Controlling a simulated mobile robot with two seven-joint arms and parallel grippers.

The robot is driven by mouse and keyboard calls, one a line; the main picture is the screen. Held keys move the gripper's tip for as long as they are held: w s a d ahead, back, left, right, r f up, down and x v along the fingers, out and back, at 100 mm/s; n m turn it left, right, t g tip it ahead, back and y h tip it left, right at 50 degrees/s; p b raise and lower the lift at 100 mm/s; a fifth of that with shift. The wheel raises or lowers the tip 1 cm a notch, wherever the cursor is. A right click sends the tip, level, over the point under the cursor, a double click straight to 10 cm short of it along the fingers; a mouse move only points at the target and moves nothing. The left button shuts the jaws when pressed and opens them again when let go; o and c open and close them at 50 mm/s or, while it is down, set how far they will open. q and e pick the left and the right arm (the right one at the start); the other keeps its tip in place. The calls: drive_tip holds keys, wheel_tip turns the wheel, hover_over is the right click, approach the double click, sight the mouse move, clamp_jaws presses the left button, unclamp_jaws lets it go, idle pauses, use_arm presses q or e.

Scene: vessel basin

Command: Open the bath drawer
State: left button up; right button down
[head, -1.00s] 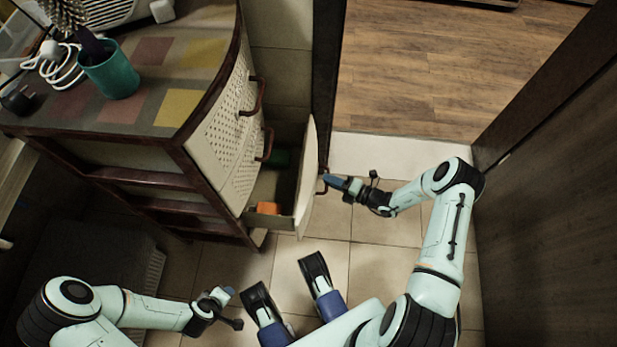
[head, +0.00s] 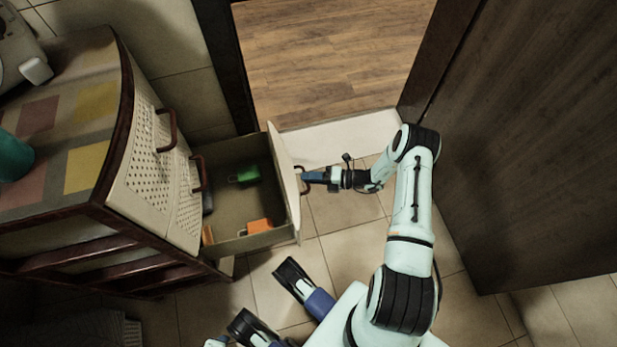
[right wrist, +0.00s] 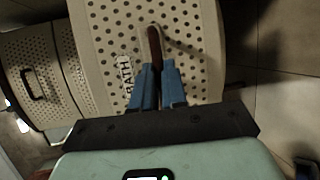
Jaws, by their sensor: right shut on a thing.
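The bath drawer (head: 250,240) is the lowest drawer of the cabinet and stands pulled well out. A green item (head: 245,175) and an orange item (head: 258,226) lie inside it. Its perforated front (right wrist: 195,45) bears the label "BATH" (right wrist: 126,73) in the right wrist view. My right gripper (head: 306,177) is at the outer side of the drawer front, shut on the dark red handle (right wrist: 155,46). Its blue fingers close around the handle in the right wrist view (right wrist: 158,75).
The cabinet (head: 120,150) has two upper drawers, shut, with dark red handles (head: 167,130). A teal cup (head: 12,157) stands on its top. A dark door panel (head: 530,150) is at the right. Tiled floor (head: 350,250) lies clear in front of the drawer.

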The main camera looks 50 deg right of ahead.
drive_tip(key=c, duration=1.2)
unclamp_jaws()
drive_tip(key=shift+o, duration=0.2)
use_arm(q)
drive_tip(key=shift+t, duration=0.6)
drive_tip(key=w+r, duration=0.1)
drive_tip(key=w+r+p, duration=0.1)
drive_tip(key=w+r, duration=0.1)
drive_tip(key=shift+w+d+r+p, duration=0.1)
drive_tip(key=shift+w+d+p, duration=0.2)
drive_tip(key=shift+p, duration=0.1)
use_arm(e)
drive_tip(key=v, duration=1.3)
drive_tip(key=shift+s, duration=0.2)
drive_tip(key=shift+d, duration=0.1)
use_arm(q)
drive_tip(key=shift+s, duration=0.1)
